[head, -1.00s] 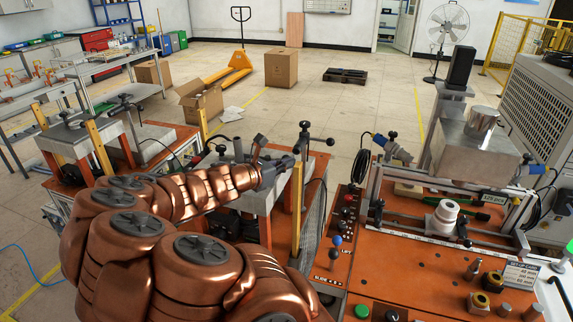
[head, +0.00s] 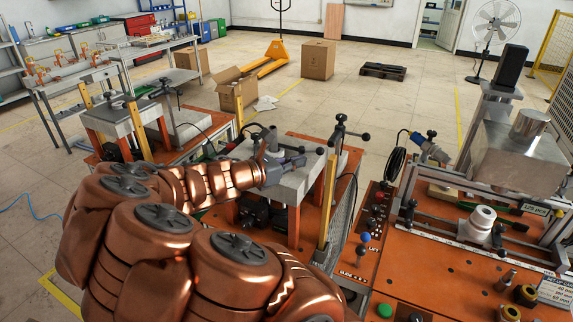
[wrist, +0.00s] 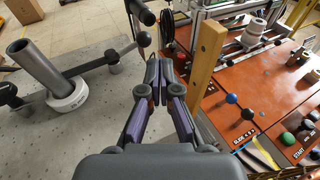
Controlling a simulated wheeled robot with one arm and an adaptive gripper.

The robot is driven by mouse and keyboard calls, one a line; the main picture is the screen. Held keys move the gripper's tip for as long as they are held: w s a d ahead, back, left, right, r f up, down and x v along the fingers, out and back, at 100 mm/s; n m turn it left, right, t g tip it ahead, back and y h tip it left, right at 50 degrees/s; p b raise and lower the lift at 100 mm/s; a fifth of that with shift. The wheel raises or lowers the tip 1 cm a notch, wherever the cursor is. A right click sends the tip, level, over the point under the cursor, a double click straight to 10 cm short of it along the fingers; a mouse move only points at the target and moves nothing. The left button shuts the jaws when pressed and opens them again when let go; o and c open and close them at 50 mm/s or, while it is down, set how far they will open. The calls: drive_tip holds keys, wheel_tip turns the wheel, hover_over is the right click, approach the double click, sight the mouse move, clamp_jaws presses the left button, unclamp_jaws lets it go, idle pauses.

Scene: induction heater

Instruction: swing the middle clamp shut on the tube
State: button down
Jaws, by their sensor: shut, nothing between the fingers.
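The grey metal tube (wrist: 36,66) stands in a white collar (wrist: 68,95) on a grey plate at the left of the wrist view. In the head view it shows as a short grey cylinder (head: 271,139) behind my gripper. A dark clamp with an upright post (head: 338,135) and ball-ended handles stands to the right of the tube. In the wrist view a dark bar (wrist: 97,64) reaches towards the tube; whether it presses on it is unclear. My gripper (wrist: 160,64) is shut and empty, right of the tube, close to the clamp's ball knobs (wrist: 143,39).
A yellowish post (wrist: 206,50) stands just right of my fingers. Beyond it is an orange bench panel (head: 450,280) with knobs, buttons and a white fitting (head: 482,217). Another clamp station (head: 125,120) stands at the left.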

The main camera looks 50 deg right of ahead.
drive_tip(key=shift+v, duration=1.7)
drive_tip(key=s+a+f+m+g+y, duration=0.1)
drive_tip(key=s+a+f+m+y, duration=0.3)
drive_tip(key=s+a+m+y, duration=0.55)
drive_tip(key=s+a+f+m+y, duration=0.1)
drive_tip(key=s+a+m+y, duration=0.2)
drive_tip(key=a, duration=0.7)
drive_tip(key=s+a+f+m+t+y, duration=0.1)
drive_tip(key=s+a+f+m+y, duration=0.1)
drive_tip(key=s+a, duration=0.5)
drive_tip(key=a+m+y, duration=0.1)
drive_tip(key=a, duration=0.2)
drive_tip(key=shift+s+a+m+t, duration=0.15)
drive_tip(key=shift+s+m+t, duration=0.15)
drive_tip(key=shift+s+m, duration=0.05)
